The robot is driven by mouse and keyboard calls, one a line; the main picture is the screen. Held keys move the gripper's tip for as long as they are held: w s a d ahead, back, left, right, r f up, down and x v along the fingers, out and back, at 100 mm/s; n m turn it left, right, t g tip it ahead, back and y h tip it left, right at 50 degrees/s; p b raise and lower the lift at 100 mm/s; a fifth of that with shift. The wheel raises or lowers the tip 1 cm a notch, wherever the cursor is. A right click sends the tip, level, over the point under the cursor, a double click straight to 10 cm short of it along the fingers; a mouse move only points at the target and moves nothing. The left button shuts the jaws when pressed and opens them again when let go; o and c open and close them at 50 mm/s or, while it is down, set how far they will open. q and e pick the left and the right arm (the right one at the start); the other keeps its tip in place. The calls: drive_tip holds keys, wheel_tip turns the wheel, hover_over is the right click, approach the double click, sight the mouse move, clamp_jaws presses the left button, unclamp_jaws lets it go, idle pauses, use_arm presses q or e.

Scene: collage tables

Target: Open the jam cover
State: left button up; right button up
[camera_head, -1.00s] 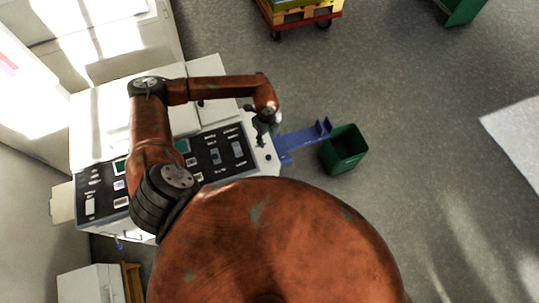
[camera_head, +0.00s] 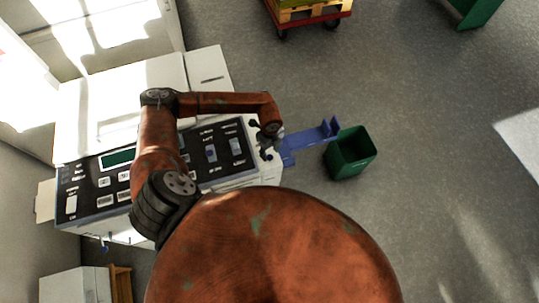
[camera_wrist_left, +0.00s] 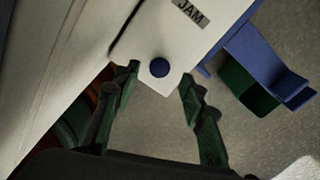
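The jam cover (camera_wrist_left: 150,35) is a white panel marked "JAM" with a round blue knob (camera_wrist_left: 159,67) near its end, in the left wrist view. It lies on the right end of the white machine in the head view, where my gripper hides the knob. My left gripper (camera_wrist_left: 160,77) is open, with one dark finger on each side of the knob and a gap to it; no grip on it shows. In the head view the left gripper (camera_head: 266,150) is at the machine's right end. My right gripper is not in view.
The white machine has a black control panel (camera_head: 215,170). A blue tray (camera_head: 310,140) sticks out on its right, beside a green bin (camera_head: 350,152). A cart with a pallet (camera_head: 308,14) stands at the top. The floor on the right is mostly clear.

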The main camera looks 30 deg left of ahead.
sight(270, 157)
use_arm(q)
drive_tip(key=shift+f, duration=1.7)
clamp_jaws()
